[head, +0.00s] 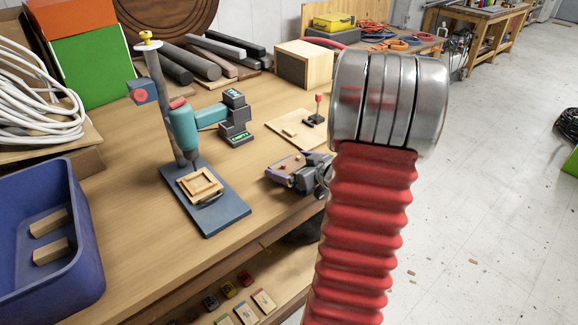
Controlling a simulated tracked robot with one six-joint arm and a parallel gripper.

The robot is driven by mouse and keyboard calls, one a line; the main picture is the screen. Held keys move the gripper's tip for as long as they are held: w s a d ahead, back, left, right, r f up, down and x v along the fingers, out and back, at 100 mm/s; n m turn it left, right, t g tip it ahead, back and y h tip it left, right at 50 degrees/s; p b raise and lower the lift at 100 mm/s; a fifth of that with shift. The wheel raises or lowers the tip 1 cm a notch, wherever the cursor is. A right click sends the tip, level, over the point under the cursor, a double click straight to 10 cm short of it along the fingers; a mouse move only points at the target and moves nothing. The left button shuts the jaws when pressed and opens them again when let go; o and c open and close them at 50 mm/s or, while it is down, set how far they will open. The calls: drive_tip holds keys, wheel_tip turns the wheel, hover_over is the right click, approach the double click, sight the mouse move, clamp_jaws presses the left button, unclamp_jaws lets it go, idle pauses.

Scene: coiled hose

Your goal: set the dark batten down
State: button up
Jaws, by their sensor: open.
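Several dark and grey long bars lie side by side at the back of the workbench in the head view. My gripper is not seen. My red ribbed arm link with its metal end covers the right middle of the view and hides part of the bench edge.
The workbench (115,225) holds a teal drill on a stand (185,130), a vise-like tool (297,172) at its front edge, and a wooden box (308,64). A blue bin (85,262) and coiled white hose (40,110) are left.

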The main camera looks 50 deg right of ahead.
drive_tip(key=v, duration=1.1)
drive_tip(key=shift+s, duration=0.35)
drive_tip(key=shift+w+r, duration=0.1)
drive_tip(key=shift+r, duration=0.05)
drive_tip(key=w+a+r+m+g+h, duration=0.1)
drive_tip(key=w+a+r+g+h, duration=0.3)
drive_tip(key=w+a+r, duration=0.5)
drive_tip(key=s+a+g+y, duration=0.1)
drive_tip(key=s+a, duration=0.3)
drive_tip(key=a, duration=0.5)
drive_tip(key=s+a+n+g+y, duration=0.1)
drive_tip(key=s+a, duration=0.4)
drive_tip(key=a, duration=0.5)
drive_tip(key=s+a+n+g+y, duration=0.1)
drive_tip(key=s+a+y, duration=0.2)
drive_tip(key=a, duration=0.7)
drive_tip(key=shift+s+f+g, duration=0.35)
drive_tip(key=shift+s+g, duration=0.05)
drive_tip(key=shift+s, duration=0.7)
